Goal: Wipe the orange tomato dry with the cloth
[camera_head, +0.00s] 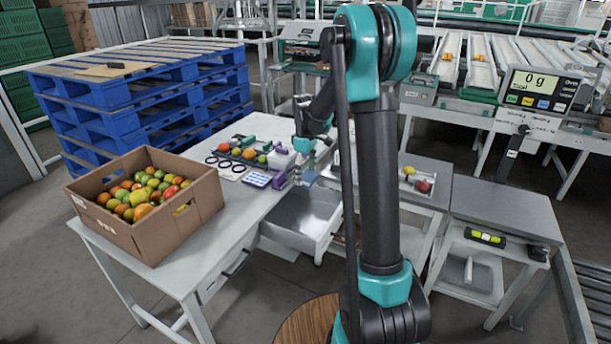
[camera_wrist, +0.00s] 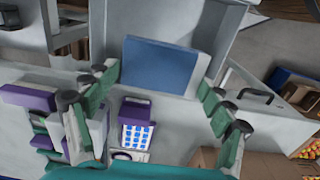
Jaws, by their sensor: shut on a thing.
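My gripper (camera_head: 300,172) is over the right edge of the white table. In the wrist view its green fingers (camera_wrist: 157,78) stand wide apart, with a flat blue cloth (camera_wrist: 160,66) between their tips. The cloth also shows as a small blue-grey patch (camera_head: 308,178) below my gripper in the head view. An orange tomato (camera_head: 249,154) sits in a short row with other tomatoes on the table, left of my gripper and apart from the cloth. No tomato of that row is clear in the wrist view.
A cardboard box (camera_head: 175,228) of mixed tomatoes stands at the table's left end. Black ring shapes and a purple-and-white keypad (camera_head: 257,179) lie near the row. An open metal drawer (camera_head: 301,222) juts out below. A yellow and a red fruit (camera_head: 424,186) lie on the right-hand table.

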